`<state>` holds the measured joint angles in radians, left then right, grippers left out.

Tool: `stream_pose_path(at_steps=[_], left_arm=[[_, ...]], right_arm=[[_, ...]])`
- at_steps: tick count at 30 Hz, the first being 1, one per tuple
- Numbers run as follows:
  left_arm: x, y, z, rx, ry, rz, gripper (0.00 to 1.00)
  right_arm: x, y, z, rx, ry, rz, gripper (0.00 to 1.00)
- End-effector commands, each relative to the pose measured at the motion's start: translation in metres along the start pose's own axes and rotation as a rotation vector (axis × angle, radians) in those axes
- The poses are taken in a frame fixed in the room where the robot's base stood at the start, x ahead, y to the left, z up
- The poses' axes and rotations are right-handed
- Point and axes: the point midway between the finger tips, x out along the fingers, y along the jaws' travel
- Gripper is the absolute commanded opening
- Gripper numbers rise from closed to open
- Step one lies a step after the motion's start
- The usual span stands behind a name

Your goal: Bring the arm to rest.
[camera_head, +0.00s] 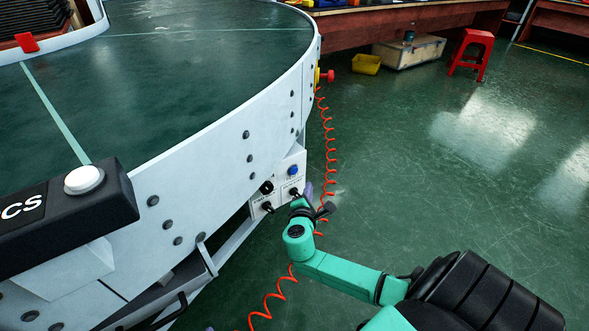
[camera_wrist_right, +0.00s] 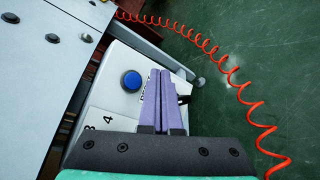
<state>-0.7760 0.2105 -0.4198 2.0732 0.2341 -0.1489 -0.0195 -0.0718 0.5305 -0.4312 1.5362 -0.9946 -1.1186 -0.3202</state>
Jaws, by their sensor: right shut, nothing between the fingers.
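My right arm (camera_head: 340,273) is teal and black and reaches in from the lower right in the head view. Its gripper (camera_head: 309,190) is beside the white control box (camera_head: 257,208) on the conveyor's side, mostly hidden behind the wrist. In the right wrist view the purple fingers (camera_wrist_right: 162,78) are shut together with nothing between them. They lie in front of the box face, beside a blue button (camera_wrist_right: 132,80); whether they touch the box cannot be told. The blue button also shows in the head view (camera_head: 293,171). My left gripper is not in view.
The curved conveyor (camera_head: 190,70) with its white side wall fills the left. A coiled red cable (camera_head: 327,140) hangs close to my right gripper. A red stool (camera_head: 472,52), a yellow bin (camera_head: 366,64) and a wooden crate (camera_head: 408,54) stand far back. The green floor at right is clear.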

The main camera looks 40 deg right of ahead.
Motion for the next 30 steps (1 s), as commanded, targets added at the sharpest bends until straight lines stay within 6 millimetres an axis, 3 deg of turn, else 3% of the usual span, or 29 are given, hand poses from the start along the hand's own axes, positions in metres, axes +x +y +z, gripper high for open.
stream_pose_path(at_steps=[23,26,30], left_arm=[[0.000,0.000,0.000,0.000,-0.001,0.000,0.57],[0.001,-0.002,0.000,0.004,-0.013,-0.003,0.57],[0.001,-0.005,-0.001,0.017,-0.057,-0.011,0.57]], right_arm=[[-0.001,-0.002,-0.002,0.007,0.008,-0.007,0.00],[-0.014,-0.023,-0.022,0.078,0.096,-0.080,0.00],[-0.071,-0.079,-0.080,0.343,0.361,-0.334,0.00]])
